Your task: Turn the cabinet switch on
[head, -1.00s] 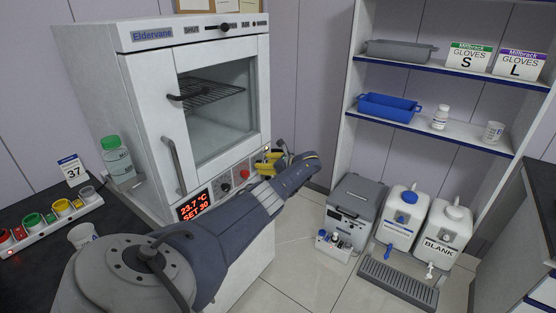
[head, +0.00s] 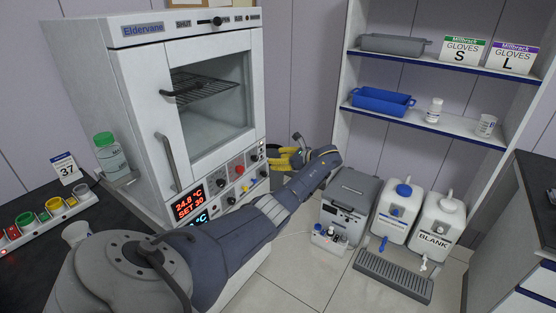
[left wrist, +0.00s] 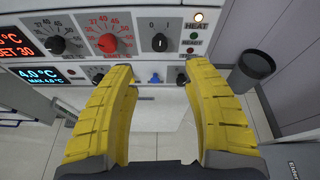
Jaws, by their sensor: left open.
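The white cabinet (head: 110,85), labelled Eldervane, stands at the left with its glazed door shut. Its front panel has a red display (head: 188,204) reading 24.8 °C, SET 30. The black switch (left wrist: 160,42), marked 0 and 1, is in the left wrist view; it stands about upright, and I cannot tell which mark it points to. The HEAT lamp (left wrist: 198,17) beside it glows. My left gripper (head: 284,158) is at the panel's right end. In the left wrist view its yellow fingers (left wrist: 158,75) are spread and empty, below and apart from the switch. My right gripper is not in view.
A red knob (left wrist: 107,43) and a dark knob (left wrist: 57,45) sit left of the switch, with a lower row of controls partly behind my fingers. A dark bin (left wrist: 252,70) stands right of the cabinet. Shelves (head: 430,130) and white containers (head: 397,208) stand farther right.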

